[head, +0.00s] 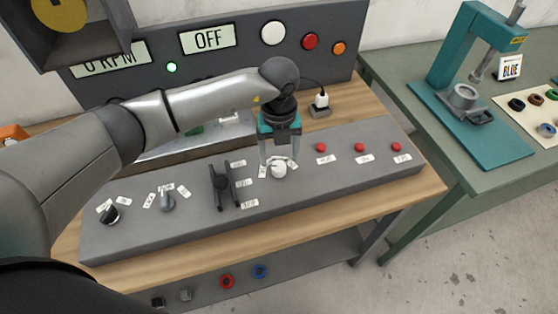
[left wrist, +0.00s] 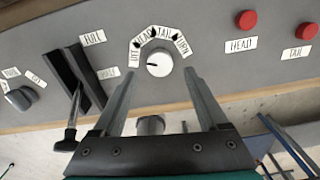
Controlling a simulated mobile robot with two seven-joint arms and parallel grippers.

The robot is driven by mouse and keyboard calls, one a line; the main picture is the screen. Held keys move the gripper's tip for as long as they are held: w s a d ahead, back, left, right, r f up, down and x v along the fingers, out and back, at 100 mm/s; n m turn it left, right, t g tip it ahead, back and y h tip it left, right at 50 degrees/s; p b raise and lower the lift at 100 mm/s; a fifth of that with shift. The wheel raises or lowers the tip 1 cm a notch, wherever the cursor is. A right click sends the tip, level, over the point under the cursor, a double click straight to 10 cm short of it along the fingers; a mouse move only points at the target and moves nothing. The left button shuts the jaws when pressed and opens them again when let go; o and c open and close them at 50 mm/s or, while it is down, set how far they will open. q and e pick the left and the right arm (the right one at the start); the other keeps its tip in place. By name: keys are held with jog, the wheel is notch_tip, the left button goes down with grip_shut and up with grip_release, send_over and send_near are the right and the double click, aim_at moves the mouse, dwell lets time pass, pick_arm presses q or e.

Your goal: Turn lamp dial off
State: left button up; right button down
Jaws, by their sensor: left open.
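The lamp dial (head: 279,170) is a round white knob on the sloping grey control panel (head: 330,178). In the left wrist view the dial (left wrist: 159,65) has an arc of labels around its far side, among them what look like HEAD, TAIL and TURN. A small dark mark on its face seems to point left, towards the leftmost label. My left gripper (head: 279,160) is open and points down over the dial. In the left wrist view its two fingers (left wrist: 160,76) stand on either side of the dial, apart from it. My right gripper is not in view.
A black lever (head: 222,185) stands left of the dial, with two smaller knobs (head: 167,203) further left. Red buttons (head: 359,147) line the right of the panel. The back board (head: 212,68) has a display reading OFF (head: 208,39). A teal press (head: 467,100) stands on the right bench.

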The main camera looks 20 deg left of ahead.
aim_at(279, 167)
pick_arm(q)
notch_tip(279, 167, up, 11)
jog(key=shift+r, duration=0.15)
dwell(0.5)
